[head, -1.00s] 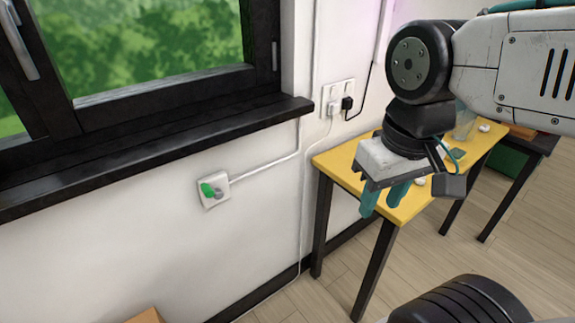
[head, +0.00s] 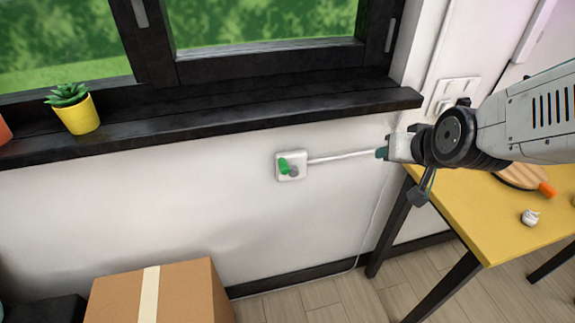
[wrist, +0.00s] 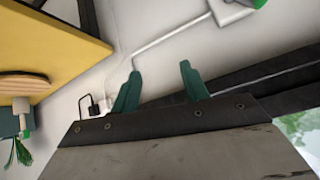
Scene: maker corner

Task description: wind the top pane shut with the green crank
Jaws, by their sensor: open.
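The green crank (head: 284,166) sits on a small white wall plate (head: 298,172) under the window sill. It also shows cut off at the top right of the wrist view (wrist: 259,3). My gripper (head: 381,153) is to the right of the crank, clear of it, pointing left. In the wrist view my gripper (wrist: 160,70) has its two teal fingers apart with nothing between them. The window (head: 265,52) shows only its lower part in the head view. The top pane's position cannot be told.
A black sill (head: 220,127) juts out above the crank, with a yellow plant pot (head: 78,115) on it. A cardboard box (head: 190,292) stands below left. A yellow table (head: 470,215) is at right. A pale conduit (head: 335,158) runs right from the plate. The wall around the crank is clear.

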